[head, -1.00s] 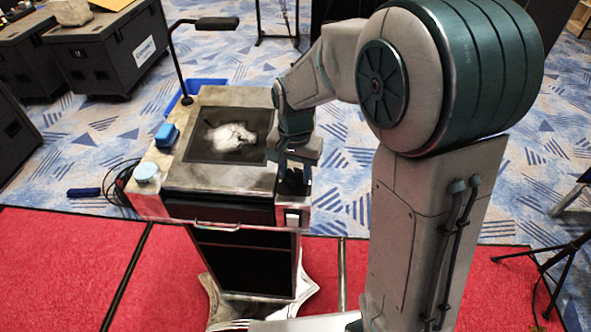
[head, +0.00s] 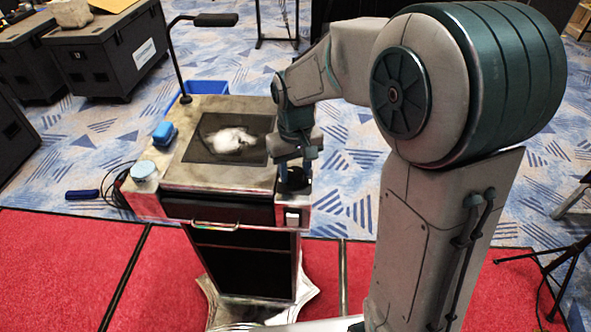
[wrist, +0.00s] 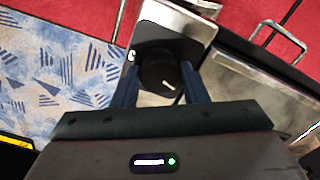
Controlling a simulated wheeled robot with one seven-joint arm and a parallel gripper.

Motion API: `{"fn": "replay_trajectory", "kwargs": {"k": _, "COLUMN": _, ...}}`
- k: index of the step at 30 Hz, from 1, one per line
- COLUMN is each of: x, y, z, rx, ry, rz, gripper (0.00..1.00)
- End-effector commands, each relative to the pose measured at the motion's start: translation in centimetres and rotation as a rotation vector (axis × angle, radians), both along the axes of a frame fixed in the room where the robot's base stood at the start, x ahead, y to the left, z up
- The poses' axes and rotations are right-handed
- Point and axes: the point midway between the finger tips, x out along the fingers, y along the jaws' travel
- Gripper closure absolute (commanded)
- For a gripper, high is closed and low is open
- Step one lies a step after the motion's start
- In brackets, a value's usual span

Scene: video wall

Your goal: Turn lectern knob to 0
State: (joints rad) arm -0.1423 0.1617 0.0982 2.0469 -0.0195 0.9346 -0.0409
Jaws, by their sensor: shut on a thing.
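The lectern (head: 205,106) stands ahead, with a dark screen (head: 228,140) set in its top. The black knob (wrist: 158,72) sits on the lectern's metal side panel and shows in the wrist view, with a white pointer line on its face. My gripper (wrist: 160,80) is shut on the knob, one finger on each side. In the head view my gripper (head: 294,180) is at the lectern's right front corner and mostly covers the knob. A white mark, perhaps a number, shows on the panel beside the knob; I cannot read the setting surely.
A blue object (head: 165,133) and a pale round jar (head: 144,171) rest on the lectern's left side. A microphone on a gooseneck (head: 215,19) rises at its back left. Black cases (head: 110,55) stand at the back left, and a tripod (head: 565,265) at the right.

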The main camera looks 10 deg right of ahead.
Motion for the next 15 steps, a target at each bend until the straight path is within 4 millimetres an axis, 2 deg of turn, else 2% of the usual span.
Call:
{"fn": "replay_trajectory", "kwargs": {"k": 6, "x": 0.07, "y": 0.02, "z": 0.06, "rx": 0.001, "ry": -0.003, "rz": 0.157, "gripper": 0.83}}
{"fn": "replay_trajectory", "kwargs": {"k": 15, "x": 0.06, "y": 0.02, "z": 0.09, "rx": 0.000, "ry": -0.003, "rz": 0.284, "gripper": 0.83}}
